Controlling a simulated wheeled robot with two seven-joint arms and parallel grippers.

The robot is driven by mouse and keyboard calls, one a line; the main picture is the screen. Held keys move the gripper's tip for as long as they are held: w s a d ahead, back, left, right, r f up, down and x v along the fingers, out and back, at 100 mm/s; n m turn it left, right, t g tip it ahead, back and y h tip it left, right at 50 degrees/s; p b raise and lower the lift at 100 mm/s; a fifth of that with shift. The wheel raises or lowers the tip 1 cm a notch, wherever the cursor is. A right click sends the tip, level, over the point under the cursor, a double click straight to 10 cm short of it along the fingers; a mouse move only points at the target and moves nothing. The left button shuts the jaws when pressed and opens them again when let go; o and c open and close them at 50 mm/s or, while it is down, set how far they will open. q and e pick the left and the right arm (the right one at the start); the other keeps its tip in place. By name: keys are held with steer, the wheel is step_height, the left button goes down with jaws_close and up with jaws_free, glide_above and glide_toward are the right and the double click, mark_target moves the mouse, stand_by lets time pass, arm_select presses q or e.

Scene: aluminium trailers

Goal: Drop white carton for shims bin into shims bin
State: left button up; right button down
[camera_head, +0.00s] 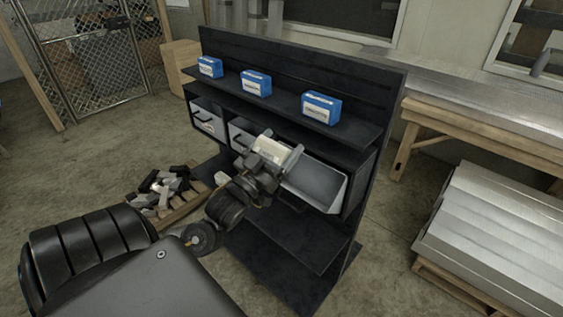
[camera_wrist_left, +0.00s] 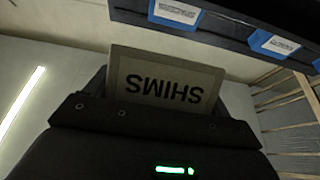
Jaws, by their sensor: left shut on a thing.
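My left gripper (camera_head: 274,158) is shut on a pale carton (camera_head: 269,147) in front of the shelf unit. In the left wrist view the carton (camera_wrist_left: 165,84) shows a tan face marked SHIMS, upside down, above the dark gripper body (camera_wrist_left: 155,130). In the head view three grey bins sit under the upper shelf: a left bin (camera_head: 206,120), a middle bin (camera_head: 236,133) partly hidden by my gripper, and a right bin (camera_head: 318,184), tilted open. The carton is near the middle and right bins. I cannot read which one is the shims bin.
Blue labelled boxes (camera_head: 210,67), (camera_head: 256,83) and (camera_head: 321,107) stand on the black shelf unit (camera_head: 300,75) above the bins. A pallet of loose parts (camera_head: 170,192) lies on the floor at left. Metal sheets (camera_head: 495,240) and a wooden-legged bench (camera_head: 470,128) are at right.

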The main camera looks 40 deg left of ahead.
arm_select(q)
step_height(320, 180, down, 7)
steer(key=b, duration=0.5)
steer(key=shift+w+b, duration=0.15)
steer(key=shift+b, duration=0.15)
steer(key=shift+r, duration=0.15)
